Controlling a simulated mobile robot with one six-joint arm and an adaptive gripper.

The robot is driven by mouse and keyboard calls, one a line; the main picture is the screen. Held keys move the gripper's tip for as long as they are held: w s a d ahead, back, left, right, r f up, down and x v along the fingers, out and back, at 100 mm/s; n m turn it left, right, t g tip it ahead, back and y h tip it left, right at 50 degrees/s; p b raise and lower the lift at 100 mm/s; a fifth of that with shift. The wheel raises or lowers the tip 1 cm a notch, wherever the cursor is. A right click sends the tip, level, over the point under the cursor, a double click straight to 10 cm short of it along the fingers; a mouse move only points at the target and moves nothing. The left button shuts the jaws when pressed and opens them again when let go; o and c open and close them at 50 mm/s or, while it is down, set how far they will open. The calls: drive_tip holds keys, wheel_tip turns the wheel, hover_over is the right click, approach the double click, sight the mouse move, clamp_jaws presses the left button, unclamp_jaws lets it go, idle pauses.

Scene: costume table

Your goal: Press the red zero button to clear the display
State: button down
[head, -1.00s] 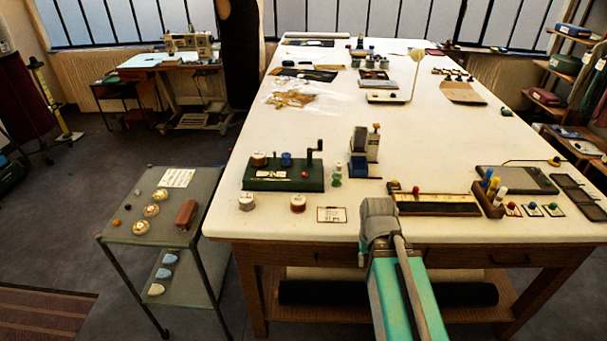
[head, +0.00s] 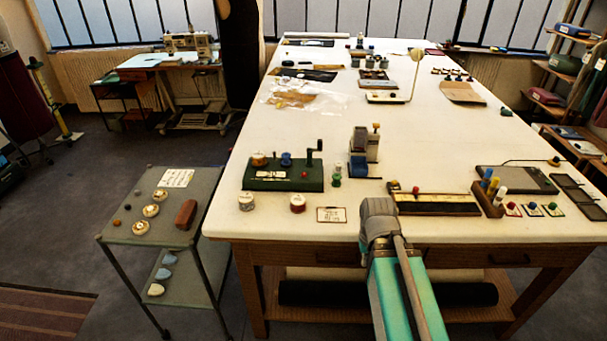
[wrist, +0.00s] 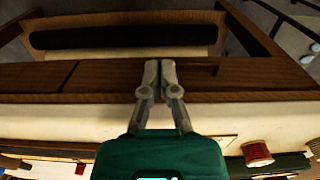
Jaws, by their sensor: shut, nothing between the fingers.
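A green device (head: 283,171) with a hand crank stands near the front left of the white table. It carries a small red button (head: 304,174) and a pale panel (head: 271,174), whose marking is too small to read. My gripper (wrist: 160,65) is shut and empty in the wrist view. Its fingertips appear against the wooden front of the table, apart from the device. In the head view my arm hides the fingers. The device is right of the gripper in the wrist view, only partly visible at the edge (wrist: 292,163).
A red-topped spool (head: 298,203) and a small card (head: 331,214) lie in front of the device. A blue-and-grey stand (head: 364,150) is to its right. A grey cart (head: 220,180) stands left.

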sight(304, 175)
drive_tip(key=shift+w, duration=0.1)
idle(0.4)
drive_tip(key=w+a+r+t+p, duration=0.1)
drive_tip(key=w+a+r, duration=0.1)
drive_tip(key=w, duration=0.3)
drive_tip(key=w+a+r+t+y+p, duration=0.1)
drive_tip(key=w+a+r+p, duration=0.1)
drive_tip(key=w, duration=0.3)
drive_tip(key=w+a+r+t+y+p, duration=0.1)
drive_tip(key=w+a+r+p, duration=0.1)
drive_tip(key=w, duration=0.4)
drive_tip(key=shift+a+r+m+t, duration=0.3)
drive_tip(key=shift+a+r, duration=0.05)
drive_tip(key=shift+a, duration=0.35)
drive_tip(key=w+a+r+t+y+p, duration=0.1)
drive_tip(key=w+a+r+t+p, duration=0.1)
drive_tip(key=w+a+r, duration=0.3)
drive_tip(key=w+a+r+m+t+y+p, duration=0.1)
drive_tip(key=w+a+r+t+y+p, duration=0.1)
drive_tip(key=w, duration=0.9)
wheel_tip(304, 175, up, 3)
drive_tip(key=a+p, duration=0.1)
drive_tip(key=a, duration=0.1)
drive_tip(key=shift+w+a+m+p, duration=0.3)
drive_tip(key=shift+w+a+p, duration=0.05)
drive_tip(key=shift+a, duration=0.05)
drive_tip(key=shift+f, duration=0.3)
